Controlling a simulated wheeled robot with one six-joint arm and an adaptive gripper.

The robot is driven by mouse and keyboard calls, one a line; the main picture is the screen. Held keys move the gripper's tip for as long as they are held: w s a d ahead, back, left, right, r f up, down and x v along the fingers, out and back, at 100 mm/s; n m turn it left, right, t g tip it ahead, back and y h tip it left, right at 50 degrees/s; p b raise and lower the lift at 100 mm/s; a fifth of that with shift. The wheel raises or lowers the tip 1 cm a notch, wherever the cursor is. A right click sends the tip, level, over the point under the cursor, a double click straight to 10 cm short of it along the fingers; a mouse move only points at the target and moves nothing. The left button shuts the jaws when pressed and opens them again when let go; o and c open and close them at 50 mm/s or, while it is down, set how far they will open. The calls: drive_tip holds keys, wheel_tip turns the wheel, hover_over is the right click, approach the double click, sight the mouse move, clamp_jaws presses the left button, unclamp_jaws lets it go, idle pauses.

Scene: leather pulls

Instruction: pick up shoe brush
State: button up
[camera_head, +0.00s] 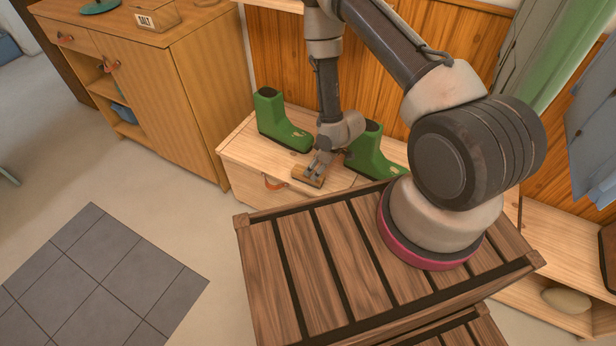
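The shoe brush appears to be the small tan-brown block (305,177) near the front edge of the light wooden bench (238,150). My gripper (316,172) reaches down from above with its fingers right at the block. The fingers partly cover it. The view is too small to tell whether they are closed on it, or whether the block rests on the bench top or is slightly above it.
Green boots stand close on either side of my gripper, one left (280,122) and one right (372,152). A wooden cabinet (160,85) stands left of the bench. Orange wood panelling (275,60) rises behind. A grey tiled mat (95,275) lies on open floor.

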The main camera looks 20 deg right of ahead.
drive_tip(key=x, duration=0.6)
drive_tip(key=shift+s+a, duration=0.1)
drive_tip(key=shift+a, duration=0.3)
drive_tip(key=c, duration=1.4)
drive_tip(key=shift+c, duration=0.2)
drive_tip(key=shift+r, duration=0.1)
wheel_tip(320, 180, up, 10)
drive_tip(key=shift+f, duration=0.1)
